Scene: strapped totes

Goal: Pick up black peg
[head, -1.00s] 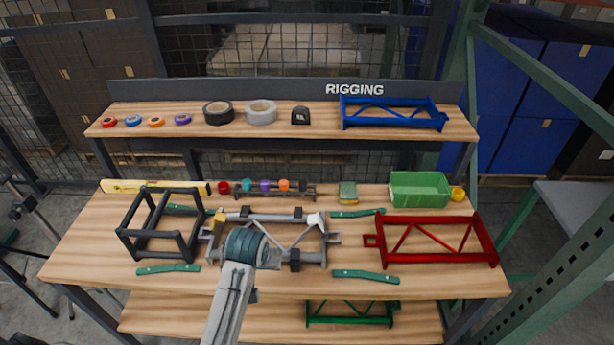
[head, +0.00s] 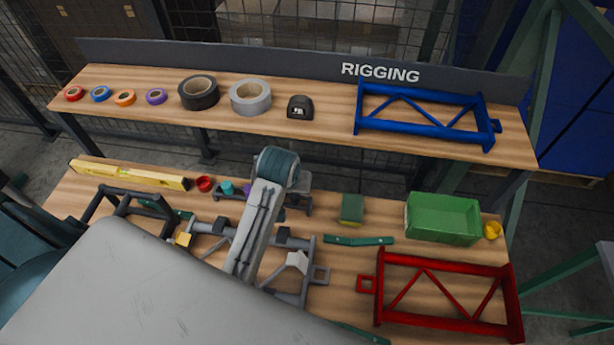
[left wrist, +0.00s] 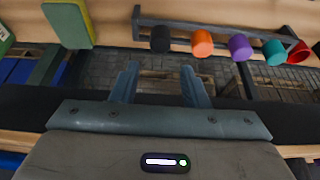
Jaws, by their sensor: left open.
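The black peg (left wrist: 160,38) sits at one end of a dark rack (left wrist: 146,21) in the left wrist view. Orange (left wrist: 202,43), purple (left wrist: 240,47), teal (left wrist: 274,52) and red (left wrist: 300,53) pieces line up to its right. My left gripper (left wrist: 158,76) is open and empty, its two fingers apart, with the black peg beyond the tips, roughly in line with the gap. In the head view my left arm crosses the bench and hides much of the rack (head: 298,199). The fingers are hidden there, and I cannot pick out the black peg clearly. My right gripper is not in view.
A green and yellow sponge (head: 351,208) and a green bin (head: 443,218) stand right of the rack. A yellow level (head: 130,174) lies to the left. The red frame (head: 440,295) fills the front right. The upper shelf (head: 330,120) rises behind.

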